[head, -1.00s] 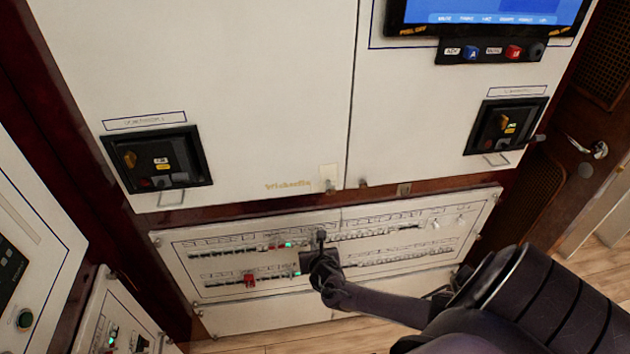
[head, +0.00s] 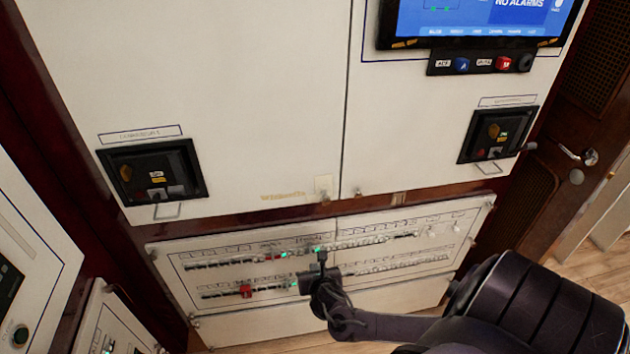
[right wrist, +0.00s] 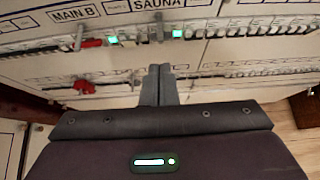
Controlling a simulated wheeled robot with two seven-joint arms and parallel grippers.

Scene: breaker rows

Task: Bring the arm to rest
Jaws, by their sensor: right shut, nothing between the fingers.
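My right gripper (head: 321,257) is in front of the low breaker panel (head: 400,285), near its middle. It also shows in the right wrist view (right wrist: 159,70), where its two fingers are together with nothing between them. The fingertips lie below the upper breaker row, under the SAUNA label (right wrist: 160,4); I cannot tell for sure whether they touch the panel. My right arm (head: 385,325) reaches in from the lower right. My left gripper is not in view.
The panel has two breaker rows with green lights (right wrist: 112,41), red parts (right wrist: 92,43) and a red piece in the lower row (head: 246,291). Dark switch boxes (head: 152,171) (head: 497,134) and a screen (head: 480,12) are above. A door handle (head: 578,155) is at right.

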